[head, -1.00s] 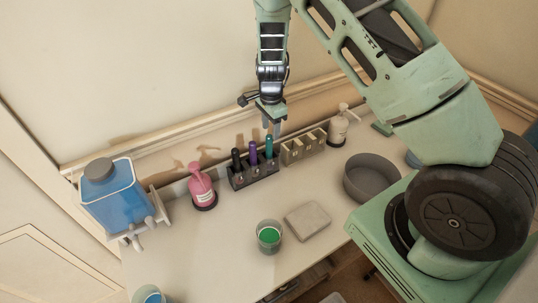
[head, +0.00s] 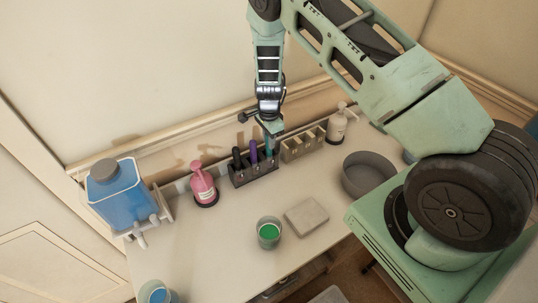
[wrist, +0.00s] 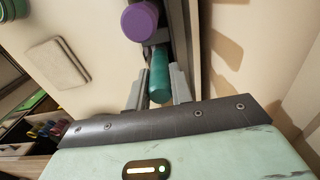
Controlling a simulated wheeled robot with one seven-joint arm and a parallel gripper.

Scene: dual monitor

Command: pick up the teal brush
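The teal brush (wrist: 159,80) stands in a dark holder (head: 254,175), at the right end of a row with a purple brush (head: 253,151) and a black one (head: 236,157). My gripper (wrist: 157,88) is open over it. In the wrist view one finger is on each side of the teal handle, with a small gap visible. In the head view my gripper (head: 268,139) hides the top of the teal brush. The purple brush (wrist: 140,20) is close beside it in the wrist view.
A beige slotted holder (head: 302,146) stands right of the brush holder, and a pink pump bottle (head: 203,187) stands left. The wall is close behind. A green-filled cup (head: 269,233), grey slab (head: 306,215) and grey bowl (head: 368,175) are in front.

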